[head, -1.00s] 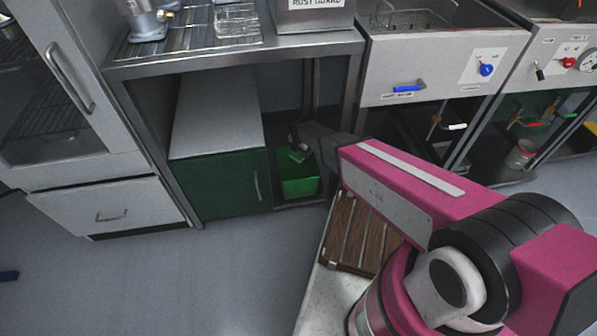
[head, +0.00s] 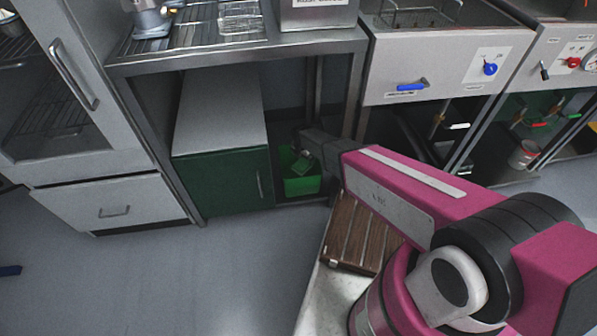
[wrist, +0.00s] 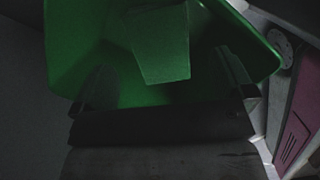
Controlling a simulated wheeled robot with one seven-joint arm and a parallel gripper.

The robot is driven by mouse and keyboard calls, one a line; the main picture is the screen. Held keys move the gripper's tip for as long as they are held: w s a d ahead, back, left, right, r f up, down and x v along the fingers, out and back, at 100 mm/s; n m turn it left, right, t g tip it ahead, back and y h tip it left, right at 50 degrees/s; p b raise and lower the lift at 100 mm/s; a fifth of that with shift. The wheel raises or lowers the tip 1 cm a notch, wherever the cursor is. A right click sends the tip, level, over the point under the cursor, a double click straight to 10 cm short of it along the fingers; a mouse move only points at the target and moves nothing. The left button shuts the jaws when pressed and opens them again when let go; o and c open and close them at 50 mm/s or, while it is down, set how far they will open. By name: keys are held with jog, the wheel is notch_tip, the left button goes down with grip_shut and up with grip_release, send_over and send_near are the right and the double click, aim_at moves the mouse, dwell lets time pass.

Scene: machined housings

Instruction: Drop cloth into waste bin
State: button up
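The green waste bin (head: 301,187) stands on the low shelf under the steel bench, right of the green-fronted cabinet. In the wrist view the bin (wrist: 75,45) fills the upper picture, its opening facing my gripper. My gripper (wrist: 163,62) is over the bin, with its two dark fingers wide apart and nothing between them. A flat, pale green cloth (wrist: 160,48) shows beyond the fingers, clear of both, within the bin's outline. In the head view the cloth (head: 302,166) is small, at the bin's mouth below my gripper (head: 302,150); whether it rests on the bottom is unclear.
The steel bench top (head: 235,52) is above the bin, and a bench leg (head: 352,95) is close to the right of my arm. The green-fronted cabinet (head: 222,183) is left of the bin. A slatted wooden board (head: 355,235) lies below my arm.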

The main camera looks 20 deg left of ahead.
notch_tip(320, 180, up, 11)
jog(key=s, duration=0.1)
jog(key=shift+s+a+f, duration=0.15)
jog(key=shift+s+a, duration=0.15)
dwell(0.6)
